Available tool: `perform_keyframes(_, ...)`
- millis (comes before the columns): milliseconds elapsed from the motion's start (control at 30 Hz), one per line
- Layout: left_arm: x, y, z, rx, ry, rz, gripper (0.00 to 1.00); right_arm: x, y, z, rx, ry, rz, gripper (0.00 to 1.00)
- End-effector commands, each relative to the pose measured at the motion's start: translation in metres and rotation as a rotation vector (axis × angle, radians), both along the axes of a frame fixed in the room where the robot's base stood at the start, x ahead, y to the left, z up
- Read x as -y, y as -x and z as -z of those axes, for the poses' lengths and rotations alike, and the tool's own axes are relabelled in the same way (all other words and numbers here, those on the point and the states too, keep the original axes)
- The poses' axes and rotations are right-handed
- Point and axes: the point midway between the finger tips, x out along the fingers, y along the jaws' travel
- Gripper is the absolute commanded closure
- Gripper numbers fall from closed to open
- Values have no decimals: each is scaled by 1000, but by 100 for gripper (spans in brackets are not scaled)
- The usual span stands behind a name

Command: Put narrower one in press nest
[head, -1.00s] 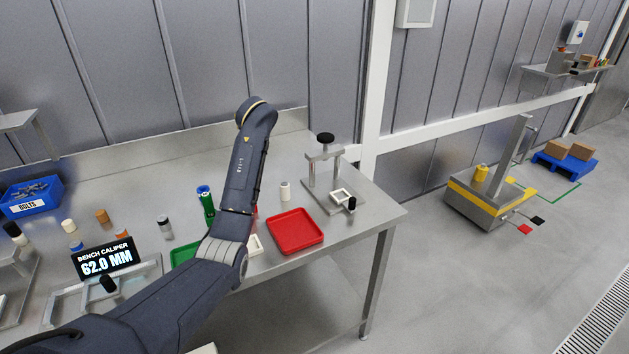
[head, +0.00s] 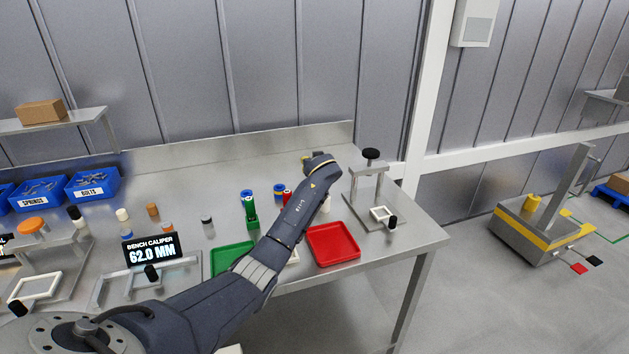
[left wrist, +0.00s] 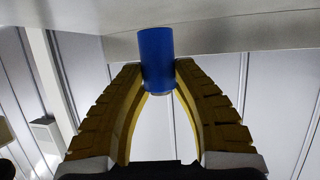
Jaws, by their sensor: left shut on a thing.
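My left gripper (head: 306,160) is at the back of the bench, left of the press, mostly hidden by its own wrist in the head view. In the left wrist view its yellow fingers (left wrist: 160,72) are shut on a blue cylinder (left wrist: 156,52). The cylinder cannot be made out in the gripper in the head view. The press (head: 370,187) stands at the bench's right end, with a black knob on top. Its nest, a white square frame (head: 376,216), looks empty. My right gripper is not in view. The bench caliper display (head: 152,249) reads 62.0 MM.
A red tray (head: 333,243) lies in front of the press, and a green tray (head: 230,259) is left of my forearm. A green holder (head: 250,212) with a blue top stands behind. Small cylinders, including a grey one (head: 208,228), stand on the left. Blue bins (head: 92,185) are at the far left.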

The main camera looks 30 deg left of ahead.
Motion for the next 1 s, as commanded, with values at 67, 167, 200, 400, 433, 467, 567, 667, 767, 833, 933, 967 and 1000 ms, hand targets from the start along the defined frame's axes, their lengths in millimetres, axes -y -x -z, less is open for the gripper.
perform_keyframes(67,0,0,11,-1,-1,1,100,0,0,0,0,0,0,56)
perform_keyframes(167,0,0,21,-1,-1,0,100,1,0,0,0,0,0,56)
perform_keyframes(200,0,0,23,0,-1,0,100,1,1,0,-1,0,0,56)
perform_keyframes(400,0,0,29,1,0,0,100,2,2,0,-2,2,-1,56)
perform_keyframes(433,0,0,30,1,0,0,100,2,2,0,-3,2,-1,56)
perform_keyframes(467,0,0,33,1,-1,0,100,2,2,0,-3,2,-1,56)
perform_keyframes(567,0,1,43,-3,-2,0,100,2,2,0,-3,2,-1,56)
perform_keyframes(667,0,0,56,-2,-1,1,100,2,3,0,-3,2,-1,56)
perform_keyframes(767,0,0,66,-1,-2,0,100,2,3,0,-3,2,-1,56)
perform_keyframes(833,0,0,69,1,0,1,100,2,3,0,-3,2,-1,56)
perform_keyframes(933,0,0,69,2,0,1,100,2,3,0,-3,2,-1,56)
perform_keyframes(967,0,0,69,2,0,1,100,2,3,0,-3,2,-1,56)
perform_keyframes(1000,0,0,69,2,0,1,100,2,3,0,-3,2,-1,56)
